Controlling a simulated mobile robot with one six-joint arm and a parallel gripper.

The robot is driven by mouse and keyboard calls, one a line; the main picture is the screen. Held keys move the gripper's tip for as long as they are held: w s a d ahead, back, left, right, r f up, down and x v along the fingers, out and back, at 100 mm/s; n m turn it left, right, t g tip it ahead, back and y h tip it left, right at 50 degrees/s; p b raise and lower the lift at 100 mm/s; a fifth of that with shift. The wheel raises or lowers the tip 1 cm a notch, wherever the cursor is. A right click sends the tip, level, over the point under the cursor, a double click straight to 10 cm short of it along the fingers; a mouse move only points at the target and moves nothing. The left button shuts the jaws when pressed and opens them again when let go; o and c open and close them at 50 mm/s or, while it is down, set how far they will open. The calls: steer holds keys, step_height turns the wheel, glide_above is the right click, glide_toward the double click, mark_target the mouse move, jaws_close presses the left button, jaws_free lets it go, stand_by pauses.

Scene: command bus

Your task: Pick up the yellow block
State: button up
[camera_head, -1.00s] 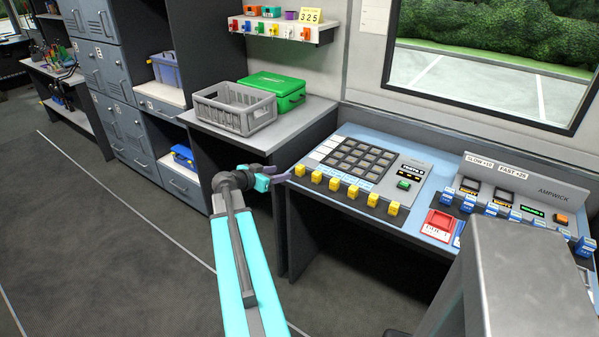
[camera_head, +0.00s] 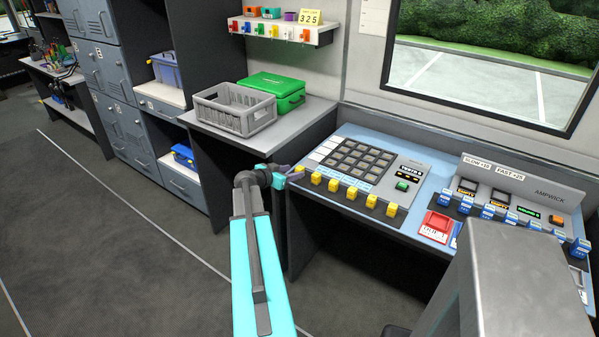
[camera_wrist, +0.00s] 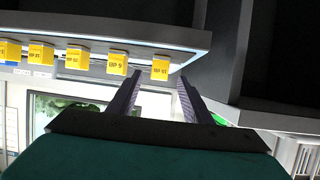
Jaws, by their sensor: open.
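Several yellow blocks sit in a row along the front edge of the control panel. The leftmost yellow block (camera_head: 299,170) is right at my gripper (camera_head: 288,173) in the head view. In the wrist view, the yellow block at the right end of the row (camera_wrist: 160,68) lies between and just beyond the fingertips of my gripper (camera_wrist: 158,78). The jaws are open, one finger on each side of that block's line. Another yellow block (camera_wrist: 117,62) is just outside the left finger. I cannot tell whether either finger touches a block.
The blue-topped desk (camera_head: 417,218) carries a panel with a dark button grid (camera_head: 356,158). A red device (camera_head: 437,223) stands to the right. A grey crate (camera_head: 235,110) and a green case (camera_head: 275,90) stand on the counter behind. The floor at left is clear.

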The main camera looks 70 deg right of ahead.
mark_target(297, 170)
steer(key=shift+d, duration=0.1)
stand_by(0.3)
steer(key=shift+p+x, duration=0.7)
steer(key=shift+x, duration=0.15)
steer(key=shift+p+x, duration=0.75)
steer(key=shift+x, duration=0.95)
steer(key=c, duration=1.1)
steer(key=shift+r, duration=0.1)
steer(key=shift+c, duration=0.2)
